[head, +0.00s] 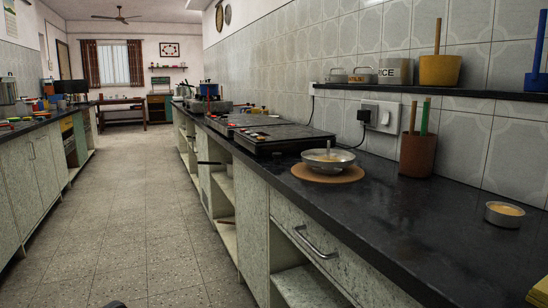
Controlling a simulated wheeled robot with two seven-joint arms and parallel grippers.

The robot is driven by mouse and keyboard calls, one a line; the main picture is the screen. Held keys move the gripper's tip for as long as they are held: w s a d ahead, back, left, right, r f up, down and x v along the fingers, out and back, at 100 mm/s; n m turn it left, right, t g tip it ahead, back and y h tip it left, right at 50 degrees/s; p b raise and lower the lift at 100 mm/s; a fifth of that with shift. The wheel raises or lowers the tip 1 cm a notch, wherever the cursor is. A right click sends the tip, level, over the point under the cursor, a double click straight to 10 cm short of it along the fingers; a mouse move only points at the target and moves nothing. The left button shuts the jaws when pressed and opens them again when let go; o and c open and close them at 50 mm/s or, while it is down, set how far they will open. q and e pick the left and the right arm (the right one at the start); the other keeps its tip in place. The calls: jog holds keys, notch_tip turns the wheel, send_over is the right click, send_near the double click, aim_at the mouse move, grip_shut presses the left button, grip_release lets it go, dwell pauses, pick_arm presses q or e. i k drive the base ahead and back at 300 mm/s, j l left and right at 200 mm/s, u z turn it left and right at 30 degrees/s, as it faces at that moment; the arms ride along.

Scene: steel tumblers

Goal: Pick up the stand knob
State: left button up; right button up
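I cannot make out a stand knob for certain. A small dark round piece (277,155) sits on the black counter near the front corner of the stove (290,137); it is too small to tell what it is. A steel bowl (329,161) with a thin upright rod or handle stands on a round brown board (312,175). Neither of my grippers is clearly in view. A dark tip shows at the bottom edge on the left, too cut off to identify.
The black counter (440,235) is clear in front. A small steel dish (504,214) and a brown utensil pot (418,153) stand at the right. A shelf (460,92) holds tins and a yellow pot (440,70). The floor aisle (130,220) is free.

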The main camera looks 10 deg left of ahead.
aim_at(276, 155)
jog(key=i+j, duration=0.45)
jog(key=j, duration=0.3)
jog(key=i+j, duration=0.45)
jog(key=j, duration=0.25)
jog(key=z, duration=1.25)
